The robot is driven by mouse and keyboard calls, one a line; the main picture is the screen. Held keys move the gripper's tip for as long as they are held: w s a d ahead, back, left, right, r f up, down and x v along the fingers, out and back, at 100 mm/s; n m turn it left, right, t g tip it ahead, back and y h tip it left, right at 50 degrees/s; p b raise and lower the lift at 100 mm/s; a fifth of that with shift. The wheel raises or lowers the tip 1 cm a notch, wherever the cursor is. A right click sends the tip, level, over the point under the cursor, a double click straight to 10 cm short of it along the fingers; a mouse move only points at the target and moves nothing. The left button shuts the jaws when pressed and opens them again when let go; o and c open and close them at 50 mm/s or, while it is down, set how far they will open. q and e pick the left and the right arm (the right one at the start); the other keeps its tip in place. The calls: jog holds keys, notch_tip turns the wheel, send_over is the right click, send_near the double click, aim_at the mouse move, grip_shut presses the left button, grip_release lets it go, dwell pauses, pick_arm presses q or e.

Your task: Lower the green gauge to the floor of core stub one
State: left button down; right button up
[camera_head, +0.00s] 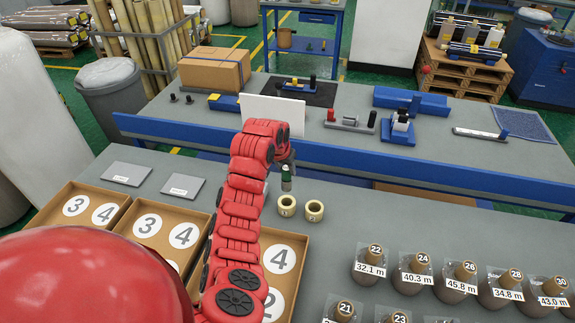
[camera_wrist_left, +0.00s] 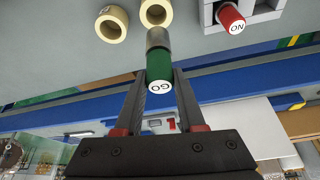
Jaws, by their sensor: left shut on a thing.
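The green gauge (camera_head: 287,174) has a grey metal lower end and hangs roughly upright from my left gripper (camera_head: 285,158). In the left wrist view my gripper (camera_wrist_left: 158,90) is shut on the green gauge (camera_wrist_left: 158,66), whose white end reads "GO". Two cream core stubs stand on the table: a left one (camera_head: 287,205) and a right one (camera_head: 314,210). The gauge's grey end is just above the left stub in the head view, apparently outside its bore. In the wrist view this stub (camera_wrist_left: 156,12) lies just beyond the grey end. The stub numbers are too small to read surely.
A red "NO" piece (camera_wrist_left: 231,18) stands in a grey holder (camera_wrist_left: 262,12) beside the stubs in the wrist view. A blue rail (camera_head: 345,160) crosses behind. Numbered cardboard trays (camera_head: 122,200) lie left and wrapped rolls (camera_head: 370,265) right.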

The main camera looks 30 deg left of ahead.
pick_arm(q)
notch_tip(320, 180, down, 8)
jog(key=shift+r+b, duration=0.25)
jog(key=shift+b, duration=0.9)
jog(key=shift+f+b, duration=0.4)
jog(key=shift+f, duration=0.25)
jog(key=shift+f+b, duration=0.8)
jog(key=shift+f, duration=0.55)
jog(key=shift+c, duration=2.2)
grip_release()
jog(key=b+v, duration=0.2)
jog(key=v, duration=0.5)
jog(key=shift+r+b, duration=0.25)
jog(key=shift+b, duration=0.05)
jog(key=p, duration=0.3)
send_near(284, 187)
jog(key=shift+v, duration=1.3)
